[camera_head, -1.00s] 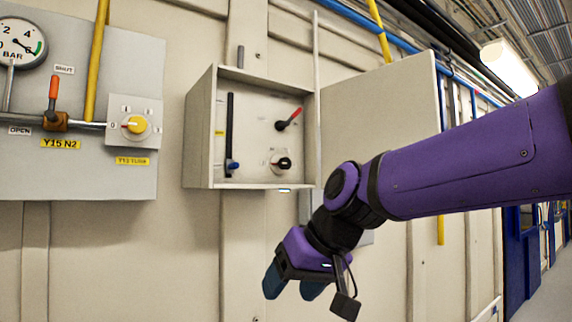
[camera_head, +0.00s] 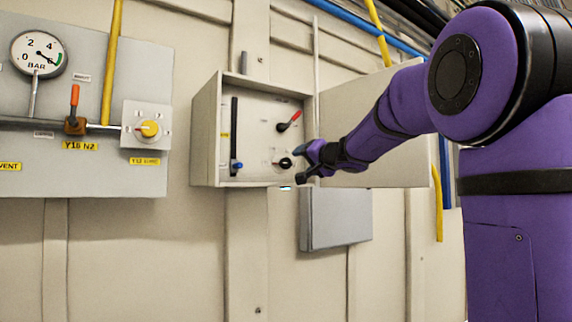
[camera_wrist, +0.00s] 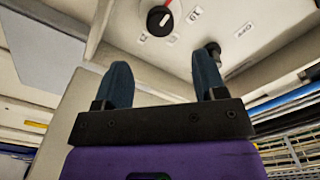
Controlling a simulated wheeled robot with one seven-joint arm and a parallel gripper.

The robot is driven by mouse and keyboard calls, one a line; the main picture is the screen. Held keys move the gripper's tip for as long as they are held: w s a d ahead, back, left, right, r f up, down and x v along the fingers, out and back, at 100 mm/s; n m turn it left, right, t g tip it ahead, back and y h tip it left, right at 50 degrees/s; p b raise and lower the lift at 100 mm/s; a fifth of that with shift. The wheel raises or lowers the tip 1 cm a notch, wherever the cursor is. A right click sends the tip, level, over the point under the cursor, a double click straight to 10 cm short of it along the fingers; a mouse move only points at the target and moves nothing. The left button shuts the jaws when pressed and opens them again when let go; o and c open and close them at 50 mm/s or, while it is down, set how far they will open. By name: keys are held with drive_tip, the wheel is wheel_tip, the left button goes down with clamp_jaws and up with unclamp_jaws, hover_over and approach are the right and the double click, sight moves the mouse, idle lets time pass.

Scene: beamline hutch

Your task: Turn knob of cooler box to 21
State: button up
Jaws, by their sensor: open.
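The cooler box appears to be the open cream wall box (camera_head: 206,135). Its small black knob (camera_head: 285,163) sits low on the right of the inner panel. In the wrist view, the knob (camera_wrist: 160,21) has a white pointer line and a red mark beside it, near a label reading 19 (camera_wrist: 195,14). I cannot read its setting. My gripper (camera_head: 303,164) is at the box's lower right, close to the knob. In the wrist view, my gripper (camera_wrist: 162,68) is open and empty, its blue-grey fingers apart below the knob, with no visible contact.
A red-handled lever (camera_head: 289,122) is above the knob, and a blue-ended dark bar (camera_head: 234,135) is at the left inside. The box door (camera_head: 345,100) stands open to the right behind my arm. A grey box (camera_head: 335,220) hangs below. Left is a gauge panel (camera_head: 75,175).

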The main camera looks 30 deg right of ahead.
sight(288, 162)
drive_tip(key=w, duration=1)
drive_tip(key=shift+w+a, duration=0.25)
drive_tip(key=c, duration=0.9)
